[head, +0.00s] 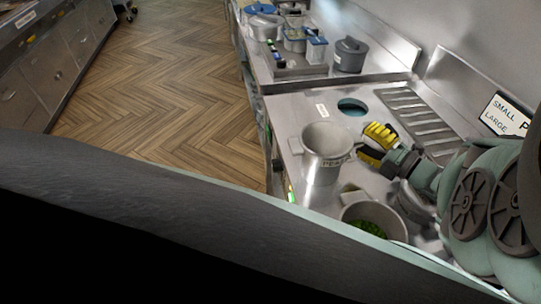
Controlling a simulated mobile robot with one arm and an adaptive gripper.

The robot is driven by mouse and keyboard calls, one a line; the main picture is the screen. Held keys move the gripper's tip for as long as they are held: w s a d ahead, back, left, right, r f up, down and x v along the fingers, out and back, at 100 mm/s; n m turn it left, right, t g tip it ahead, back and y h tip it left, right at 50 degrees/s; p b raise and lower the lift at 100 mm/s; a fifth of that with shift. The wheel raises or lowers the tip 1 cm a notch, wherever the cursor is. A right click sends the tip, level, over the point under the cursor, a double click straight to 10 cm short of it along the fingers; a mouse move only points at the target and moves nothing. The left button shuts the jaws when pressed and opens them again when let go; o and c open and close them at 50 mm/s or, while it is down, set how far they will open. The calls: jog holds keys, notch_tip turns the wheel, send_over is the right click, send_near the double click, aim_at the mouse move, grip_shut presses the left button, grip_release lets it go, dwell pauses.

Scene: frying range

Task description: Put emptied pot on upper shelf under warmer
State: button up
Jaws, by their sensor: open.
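A grey metal pot (322,168) with side handles and partly legible lettering stands upright on the steel counter. Its inside wall shows, but its bottom is hidden. My gripper (368,146), with yellow-and-black fingers, is open at the pot's right side, close to the right handle. I cannot tell whether it touches the pot. A second pot (350,213) with green contents, apparently peas, stands nearer to me, partly hidden by my own body. I cannot make out an upper shelf or a warmer in this view.
The steel counter (290,115) has a round opening (352,106) and a ribbed drain area (415,115) behind my gripper. A lidded grey pot (350,56) and several containers stand on the farther counter. A sign (505,117) is on the right wall.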

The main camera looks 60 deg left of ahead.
jog(key=a, duration=0.3)
jog(key=a+b, duration=0.1)
jog(key=shift+s+a+f, duration=0.25)
jog(key=shift+s+a, duration=0.05)
jog(key=shift+a, duration=0.05)
jog(key=shift+o, duration=0.2)
jog(key=shift+d, duration=0.1)
grip_shut()
